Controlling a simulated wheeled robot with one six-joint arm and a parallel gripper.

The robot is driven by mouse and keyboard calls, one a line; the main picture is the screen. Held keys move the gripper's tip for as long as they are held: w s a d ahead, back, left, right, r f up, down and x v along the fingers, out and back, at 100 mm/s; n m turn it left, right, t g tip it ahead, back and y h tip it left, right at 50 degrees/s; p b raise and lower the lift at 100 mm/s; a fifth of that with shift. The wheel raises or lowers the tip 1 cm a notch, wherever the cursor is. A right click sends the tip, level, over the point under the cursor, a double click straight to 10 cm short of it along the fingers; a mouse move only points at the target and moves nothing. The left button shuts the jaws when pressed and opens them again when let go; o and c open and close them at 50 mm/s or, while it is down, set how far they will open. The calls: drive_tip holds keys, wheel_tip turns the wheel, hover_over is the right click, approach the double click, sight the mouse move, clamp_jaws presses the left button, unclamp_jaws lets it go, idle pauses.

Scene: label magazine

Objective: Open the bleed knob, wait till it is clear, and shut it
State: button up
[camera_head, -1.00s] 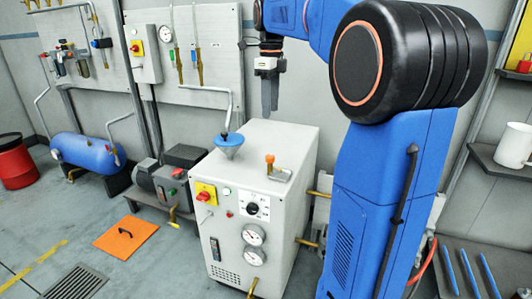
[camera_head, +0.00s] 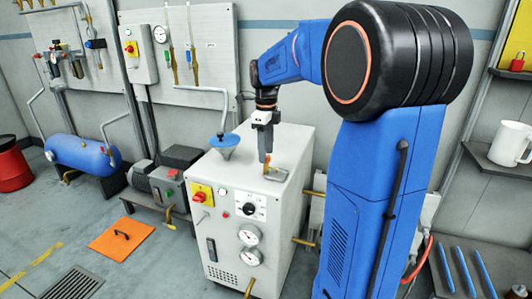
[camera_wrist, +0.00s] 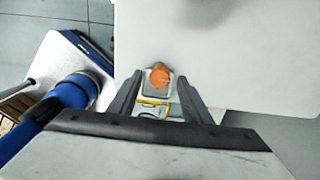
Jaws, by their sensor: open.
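The bleed knob is a small orange knob (camera_wrist: 160,77) on the top of the grey-white cabinet (camera_head: 297,140). In the wrist view it shows between the fingertips of my gripper (camera_wrist: 157,82), with gaps on both sides. A pale plate and a yellow-brass part (camera_wrist: 154,106) lie beside it. In the head view my gripper (camera_head: 265,157) points straight down over the knob and hides most of it. The jaws are open and hold nothing. I cannot tell the exact height of the fingertips against the knob, nor see whether any fluid comes out.
The cabinet front has a red switch (camera_head: 200,196), a dial and two gauges (camera_head: 250,235). An orange floor cover (camera_head: 122,238) lies at left. A white mug (camera_head: 511,143) sits on a shelf at right.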

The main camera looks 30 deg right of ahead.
drive_tip(key=shift+f, duration=0.5)
drive_tip(key=c, duration=1.1)
